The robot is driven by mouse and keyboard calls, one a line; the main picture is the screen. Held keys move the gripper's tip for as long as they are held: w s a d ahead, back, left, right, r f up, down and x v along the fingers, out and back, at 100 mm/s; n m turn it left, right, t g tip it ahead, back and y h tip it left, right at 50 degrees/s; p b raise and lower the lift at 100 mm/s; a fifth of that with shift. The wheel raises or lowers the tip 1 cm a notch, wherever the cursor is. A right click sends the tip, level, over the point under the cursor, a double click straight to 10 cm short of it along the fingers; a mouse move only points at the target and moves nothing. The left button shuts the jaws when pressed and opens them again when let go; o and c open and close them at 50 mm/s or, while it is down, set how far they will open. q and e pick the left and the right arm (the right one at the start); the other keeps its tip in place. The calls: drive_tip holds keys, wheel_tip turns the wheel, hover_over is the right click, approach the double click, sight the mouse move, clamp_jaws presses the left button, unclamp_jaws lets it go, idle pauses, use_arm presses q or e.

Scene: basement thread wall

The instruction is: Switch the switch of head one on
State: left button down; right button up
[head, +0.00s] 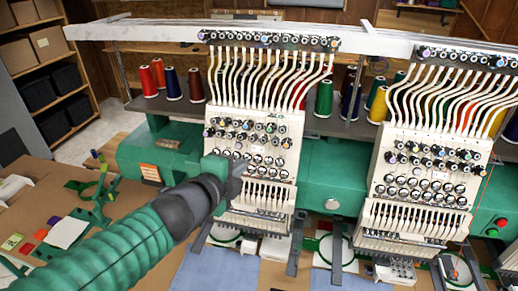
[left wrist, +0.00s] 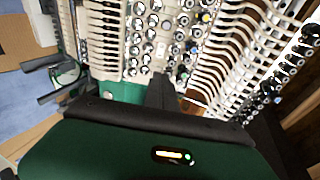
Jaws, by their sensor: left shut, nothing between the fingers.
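The left embroidery head (head: 260,135) is a cream panel with rows of dark and silver knobs, mounted on the green machine beam. A second, similar head (head: 425,165) stands to its right. My left gripper (head: 238,170) is shut and empty, in front of the lower left part of the left head's knob panel. In the left wrist view the closed fingers (left wrist: 161,92) point at the knobs (left wrist: 150,35); I cannot tell whether they touch. I cannot pick out the switch of head one; my gripper hides part of the panel. My right gripper is not in view.
Thread cones (head: 172,84) stand on a shelf behind the heads. Hoops with blue fabric (head: 215,262) lie below them. Small tools and patches lie on the brown table (head: 135,205) at left.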

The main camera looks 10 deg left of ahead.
use_arm(q)
drive_tip(key=shift+w+f, duration=0.1)
drive_tip(key=shift+w, duration=0.05)
drive_tip(key=b, duration=0.3)
approach(263, 150)
drive_tip(key=x, duration=0.5)
drive_tip(key=shift+w+f, duration=0.2)
drive_tip(key=shift+w, duration=0.1)
drive_tip(key=shift+w+d+f, duration=0.15)
drive_tip(key=shift+w, duration=0.45)
drive_tip(key=shift+f, duration=0.1)
